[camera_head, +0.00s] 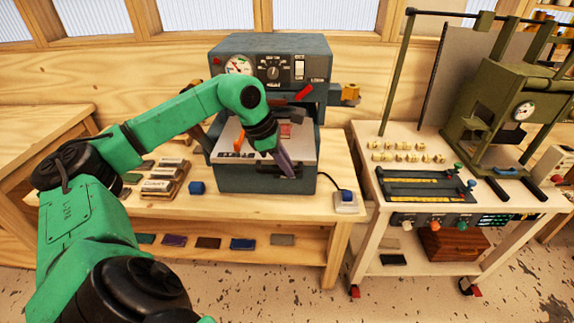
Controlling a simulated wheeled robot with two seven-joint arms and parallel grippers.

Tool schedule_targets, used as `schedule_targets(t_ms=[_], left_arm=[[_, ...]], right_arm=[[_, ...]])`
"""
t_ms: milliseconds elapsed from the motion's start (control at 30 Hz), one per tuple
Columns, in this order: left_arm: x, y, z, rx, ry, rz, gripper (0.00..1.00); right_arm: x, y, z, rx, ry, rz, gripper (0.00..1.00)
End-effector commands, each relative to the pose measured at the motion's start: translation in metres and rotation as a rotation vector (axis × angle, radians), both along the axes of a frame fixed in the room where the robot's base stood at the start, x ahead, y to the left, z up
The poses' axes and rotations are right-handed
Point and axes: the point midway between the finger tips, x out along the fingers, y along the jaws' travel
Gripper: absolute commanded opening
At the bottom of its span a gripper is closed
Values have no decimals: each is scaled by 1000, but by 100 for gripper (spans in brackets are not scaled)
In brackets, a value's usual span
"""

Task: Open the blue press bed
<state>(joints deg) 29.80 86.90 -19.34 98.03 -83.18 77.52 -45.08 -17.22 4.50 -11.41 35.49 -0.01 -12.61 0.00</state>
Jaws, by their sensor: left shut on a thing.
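The blue-grey press (270,50) stands on the wooden bench, with a gauge, a dial and a switch on its upper front. Its bed (235,178) is the blue-grey lower part, topped by a pale plate (225,150) with small orange and red pieces on it. My left gripper (288,170) reaches over the plate from the left, pointing down at the bed's front edge. Its jaws are shut on the bed's front; the exact contact is small and partly hidden by the fingers. My right gripper is not in view.
A corded white box with a blue button (346,200) is at the right. A cart (400,210) with a green machine (500,100) stands farther right. Coloured slabs lie on the lower shelf.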

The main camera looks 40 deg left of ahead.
Motion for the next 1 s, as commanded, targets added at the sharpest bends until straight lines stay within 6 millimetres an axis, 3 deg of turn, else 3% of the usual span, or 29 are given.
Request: schedule_targets(t_ms=[67, 100, 133, 533, 733, 900, 1000], left_arm=[[1, 0, 1, 0, -4, 1, 0], [1, 0, 1, 0, -4, 1, 25], [1, 0, 1, 0, -4, 1, 30], [-3, 3, 9, 2, -4, 2, 30], [-21, 13, 55, 2, -9, 4, 30], [-40, 23, 104, 0, -6, 3, 30], [-48, 27, 123, 1, -5, 2, 30]], right_arm=[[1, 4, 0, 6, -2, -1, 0], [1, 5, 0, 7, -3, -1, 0], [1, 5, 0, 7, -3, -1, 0], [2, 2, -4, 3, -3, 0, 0], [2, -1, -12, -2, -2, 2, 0], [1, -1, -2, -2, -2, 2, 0], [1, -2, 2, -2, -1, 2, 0]])
